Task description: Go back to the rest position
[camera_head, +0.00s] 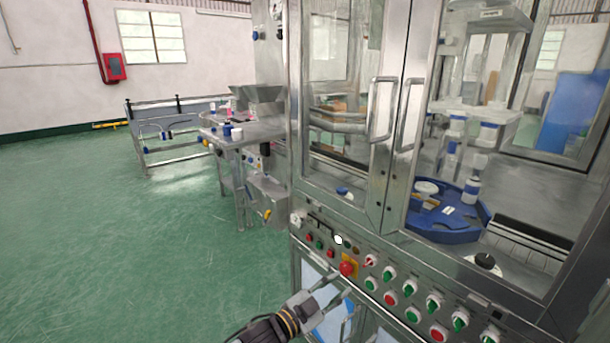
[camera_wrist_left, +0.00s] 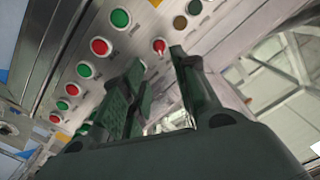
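My left gripper (camera_head: 343,286) is in front of the machine's control panel (camera_head: 322,243), low in the head view, just below the red emergency button (camera_head: 347,269) on its yellow plate. Its fingers are apart, with nothing seen between them. In the left wrist view the two dark fingers (camera_wrist_left: 157,68) point toward the panel's buttons, with a gap between them. A red-marked switch (camera_wrist_left: 158,46) shows beyond the fingertips. Whether the fingers touch the panel cannot be told. My right gripper is not in view.
The steel cabinet with glass doors (camera_head: 384,115) fills the right side. Inside, a blue rotary plate (camera_head: 452,228) carries a white-and-blue can (camera_head: 472,188). A side table (camera_head: 245,131) and conveyor stand at back left. The green floor (camera_head: 110,240) at left is free.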

